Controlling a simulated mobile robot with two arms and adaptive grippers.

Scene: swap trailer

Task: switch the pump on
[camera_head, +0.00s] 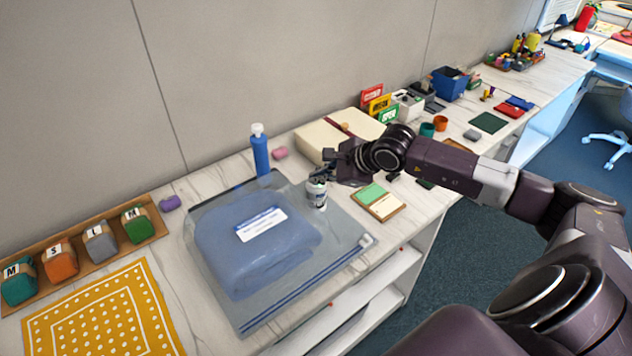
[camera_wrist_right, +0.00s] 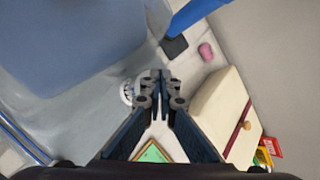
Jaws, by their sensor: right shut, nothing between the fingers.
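A small white and dark cylinder, which looks like the pump (camera_head: 316,194), stands upright on the clear plastic bag (camera_head: 342,246) near its right side. The bag lies flat with a folded blue textile (camera_head: 250,268) and a white label inside. My right gripper (camera_head: 326,165) is shut and empty, just behind and above the pump, pointing left. In the right wrist view, its closed fingertips (camera_wrist_right: 157,78) are beside the white pump (camera_wrist_right: 127,92), which is partly hidden behind the fingers. I cannot tell whether they touch. No switch or light on the pump can be made out. My left gripper is out of view.
A blue bottle (camera_head: 260,152) stands behind the bag, near a pink object (camera_head: 280,153). A cream box (camera_head: 318,140) lies behind my gripper. A green and cream notepad (camera_head: 388,208) lies right of the bag. Labelled rolls in a wooden tray (camera_head: 78,262) are at left.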

